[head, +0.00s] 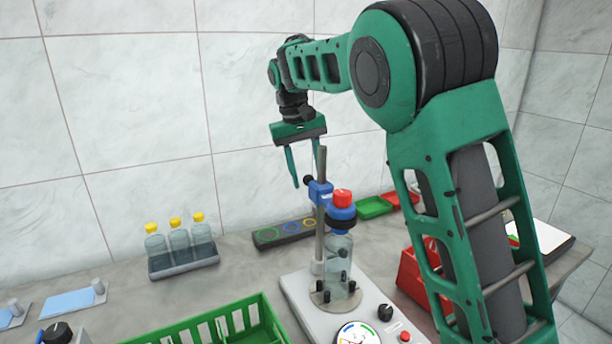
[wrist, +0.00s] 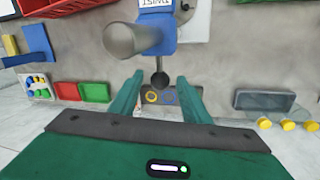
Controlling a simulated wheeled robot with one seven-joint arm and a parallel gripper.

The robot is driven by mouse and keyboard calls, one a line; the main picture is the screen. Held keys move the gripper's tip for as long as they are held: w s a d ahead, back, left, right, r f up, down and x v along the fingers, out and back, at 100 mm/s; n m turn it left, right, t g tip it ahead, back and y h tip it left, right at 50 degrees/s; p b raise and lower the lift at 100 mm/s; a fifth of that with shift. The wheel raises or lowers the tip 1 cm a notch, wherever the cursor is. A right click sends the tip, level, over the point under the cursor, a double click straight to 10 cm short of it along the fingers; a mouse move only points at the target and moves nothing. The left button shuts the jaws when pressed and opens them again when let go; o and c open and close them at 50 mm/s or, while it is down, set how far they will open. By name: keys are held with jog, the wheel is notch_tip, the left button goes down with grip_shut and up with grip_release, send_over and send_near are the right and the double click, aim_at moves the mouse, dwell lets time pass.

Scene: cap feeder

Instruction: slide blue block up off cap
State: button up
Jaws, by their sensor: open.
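The blue block (head: 320,193) sits on an upright grey post (head: 321,232), with a black knob on its left side. The block also shows at the top of the wrist view (wrist: 162,18), with lettering on it. Beside the post, a clear bottle (head: 338,262) stands upright on the white machine; a blue piece (head: 342,213) with a red top (head: 342,197) and a black ring is at its neck. My gripper (head: 306,178) is open and empty, pointing down near the post's upper part. In the wrist view my gripper (wrist: 160,79) has the black knob (wrist: 160,79) between its fingertips.
A rack (head: 184,263) with yellow-capped bottles stands at the left. A green crate (head: 222,324) is in front. A dark strip with coloured rings (head: 284,233) and green (head: 373,207) and red trays lie behind. A red bin (head: 412,275) is right of the machine.

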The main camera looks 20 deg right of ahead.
jog(key=shift+c, duration=0.4)
grip_shut()
jog(key=shift+r, duration=2.65)
jog(key=shift+o, duration=0.4)
grip_release()
notch_tip(320, 180, up, 10)
jog(key=a, duration=0.2)
jog(key=shift+w+r, duration=0.15)
jog(key=shift+r, duration=0.1)
jog(key=shift+d, duration=0.1)
